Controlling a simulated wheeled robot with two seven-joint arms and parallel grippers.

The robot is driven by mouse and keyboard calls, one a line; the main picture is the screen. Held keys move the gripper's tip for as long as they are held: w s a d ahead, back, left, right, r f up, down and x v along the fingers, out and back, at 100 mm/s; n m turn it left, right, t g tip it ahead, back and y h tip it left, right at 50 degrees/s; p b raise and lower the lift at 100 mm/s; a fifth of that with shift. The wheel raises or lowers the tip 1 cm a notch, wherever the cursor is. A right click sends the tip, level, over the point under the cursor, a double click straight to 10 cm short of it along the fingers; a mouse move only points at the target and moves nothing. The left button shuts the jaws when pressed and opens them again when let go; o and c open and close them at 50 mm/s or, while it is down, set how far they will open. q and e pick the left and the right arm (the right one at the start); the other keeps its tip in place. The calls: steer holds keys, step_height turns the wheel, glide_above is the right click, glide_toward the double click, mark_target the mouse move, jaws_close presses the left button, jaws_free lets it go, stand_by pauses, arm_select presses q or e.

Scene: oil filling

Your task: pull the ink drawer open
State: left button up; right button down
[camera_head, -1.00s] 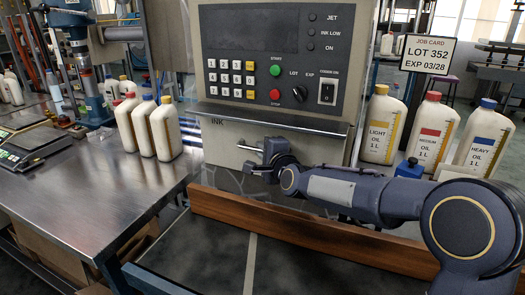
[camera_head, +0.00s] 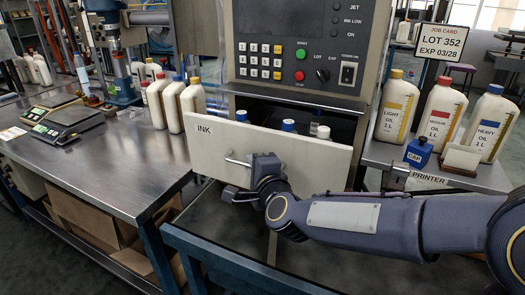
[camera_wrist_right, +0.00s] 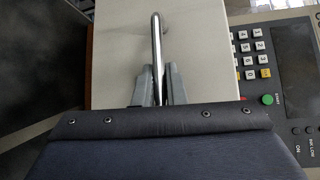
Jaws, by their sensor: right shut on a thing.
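The ink drawer (camera_head: 310,158), with a pale front marked INK, stands pulled out below the printer's control panel (camera_head: 297,50). Bottles with blue and white caps (camera_head: 288,126) show inside it, behind the front. My right gripper (camera_head: 238,180) is shut on the drawer's metal bar handle (camera_head: 238,162). In the right wrist view, the handle (camera_wrist_right: 156,45) runs between the two grey fingers of the right gripper (camera_wrist_right: 158,85). My left gripper is not in view.
Oil bottles (camera_head: 437,115), a blue cap block (camera_head: 419,151) and a card holder (camera_head: 461,159) stand on the right-hand table. The left steel table (camera_head: 100,175) holds white bottles (camera_head: 183,104) and green-lit scales (camera_head: 62,124).

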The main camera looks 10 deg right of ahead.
steer(key=shift+s+a+p, duration=0.1)
steer(key=shift+s+a, duration=0.4)
steer(key=shift+s, duration=0.25)
steer(key=shift+s+a+p, duration=0.1)
steer(key=shift+s+a, duration=0.4)
steer(key=shift+s, duration=0.25)
steer(key=shift+s+a+p, duration=0.1)
steer(key=shift+s+a, duration=0.4)
steer(key=shift+s, duration=0.25)
steer(key=c, duration=1.5)
jaws_free()
steer(key=v, duration=0.7)
steer(key=shift+s+p, duration=0.4)
steer(key=shift+d+r, duration=0.1)
